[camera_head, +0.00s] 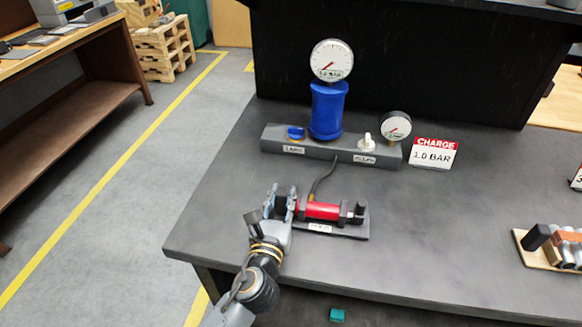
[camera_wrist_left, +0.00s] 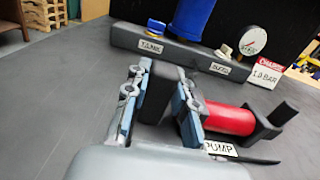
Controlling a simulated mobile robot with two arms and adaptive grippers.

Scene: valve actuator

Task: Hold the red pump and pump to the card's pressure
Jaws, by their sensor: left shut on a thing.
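The red pump (camera_head: 323,211) lies on its dark base with a PUMP label, near the front of the bench; it also shows in the wrist view (camera_wrist_left: 229,117). My left gripper (camera_head: 281,203) is shut on the pump's black handle block (camera_wrist_left: 160,88) at its left end. The blue tank (camera_head: 327,112) stands upright on a grey manifold (camera_head: 330,149), with a large gauge (camera_head: 331,60) on top, its red needle pointing lower left. The card (camera_head: 433,154) reads CHARGE 1.0 BAR. My right gripper is not in view.
The manifold carries a blue knob (camera_head: 295,132), a white knob (camera_head: 367,143) and a small gauge (camera_head: 396,126). A dark hose (camera_head: 323,176) runs from pump to manifold. A wooden rack (camera_head: 550,250) of parts sits at right. The bench's left side is clear.

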